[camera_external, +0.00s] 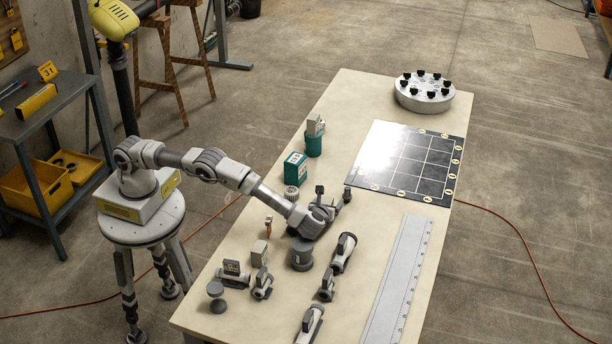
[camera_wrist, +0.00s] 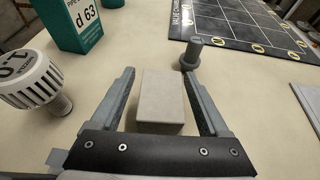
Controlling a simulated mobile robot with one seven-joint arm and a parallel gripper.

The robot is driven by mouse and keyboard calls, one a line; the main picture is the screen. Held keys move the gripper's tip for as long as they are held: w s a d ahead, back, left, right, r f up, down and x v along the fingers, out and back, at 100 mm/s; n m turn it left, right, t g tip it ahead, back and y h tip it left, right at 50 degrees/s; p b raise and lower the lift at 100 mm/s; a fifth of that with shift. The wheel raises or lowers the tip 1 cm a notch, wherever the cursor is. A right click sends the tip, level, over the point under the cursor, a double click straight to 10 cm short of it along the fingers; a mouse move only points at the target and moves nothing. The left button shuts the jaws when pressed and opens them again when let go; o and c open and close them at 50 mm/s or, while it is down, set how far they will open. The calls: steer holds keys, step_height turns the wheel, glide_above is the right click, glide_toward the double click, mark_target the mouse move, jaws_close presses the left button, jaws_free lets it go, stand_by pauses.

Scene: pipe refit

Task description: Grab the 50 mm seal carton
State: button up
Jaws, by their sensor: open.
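My gripper (camera_wrist: 158,78) is open, with a plain light grey carton (camera_wrist: 161,97) between its two fingers in the wrist view. A gap shows on each side of the carton, and no label can be read on its visible faces, so I cannot confirm its size. In the external view my gripper (camera_external: 325,208) is low over the middle of the table, and it hides the carton there. A similar beige carton (camera_external: 259,253) stands on the table nearer the front.
A small grey fitting (camera_wrist: 190,54) stands just beyond the right finger. The black grid mat (camera_external: 430,170) lies farther right. Several grey fittings crowd the table's near part.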

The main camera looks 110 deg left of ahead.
steer(key=shift+c, duration=0.3)
jaws_close()
